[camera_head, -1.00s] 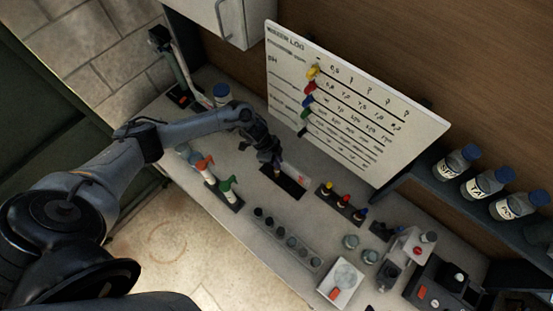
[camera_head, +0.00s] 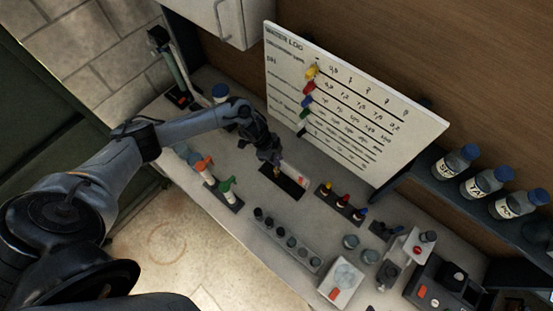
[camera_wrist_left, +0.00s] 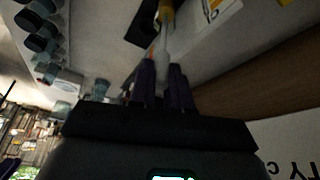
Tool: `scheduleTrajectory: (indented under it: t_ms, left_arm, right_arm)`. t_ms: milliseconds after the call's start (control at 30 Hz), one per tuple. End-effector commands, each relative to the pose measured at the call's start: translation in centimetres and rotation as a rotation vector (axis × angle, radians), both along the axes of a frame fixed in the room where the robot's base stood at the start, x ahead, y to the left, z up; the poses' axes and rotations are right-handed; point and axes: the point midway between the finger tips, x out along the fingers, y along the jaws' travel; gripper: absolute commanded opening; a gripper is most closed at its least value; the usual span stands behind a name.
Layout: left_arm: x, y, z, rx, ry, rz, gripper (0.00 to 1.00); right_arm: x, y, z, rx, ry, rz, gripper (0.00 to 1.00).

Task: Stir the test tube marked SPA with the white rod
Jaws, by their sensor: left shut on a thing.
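My left gripper (camera_head: 270,158) is just above the back of a small black mat (camera_head: 284,186). In the left wrist view its fingers (camera_wrist_left: 164,72) are shut on a slim white rod (camera_wrist_left: 162,45) with a yellow end, which points away from the gripper. A grey rack (camera_head: 270,232) with several dark-topped tubes (camera_head: 291,242) stands in front of the mat. Some dark tube tops (camera_wrist_left: 38,22) also show in the left wrist view. I cannot read which tube is marked SPA.
A white log board (camera_head: 350,110) rises behind. Jars, a scale (camera_head: 342,283) and instruments crowd the right.

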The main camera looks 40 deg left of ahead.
Motion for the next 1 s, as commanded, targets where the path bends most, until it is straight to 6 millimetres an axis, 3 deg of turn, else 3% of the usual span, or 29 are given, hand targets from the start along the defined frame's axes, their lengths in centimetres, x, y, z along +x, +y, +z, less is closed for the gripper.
scheduleTrajectory:
  t_ms: [1000]
  left_arm:
    - [0.0, 0.0, 6.1, 0.0, -0.002, -0.001, 0.0]
  right_arm:
    - [0.0, 0.2, 0.1, 0.008, 0.0, -0.006, 0.43]
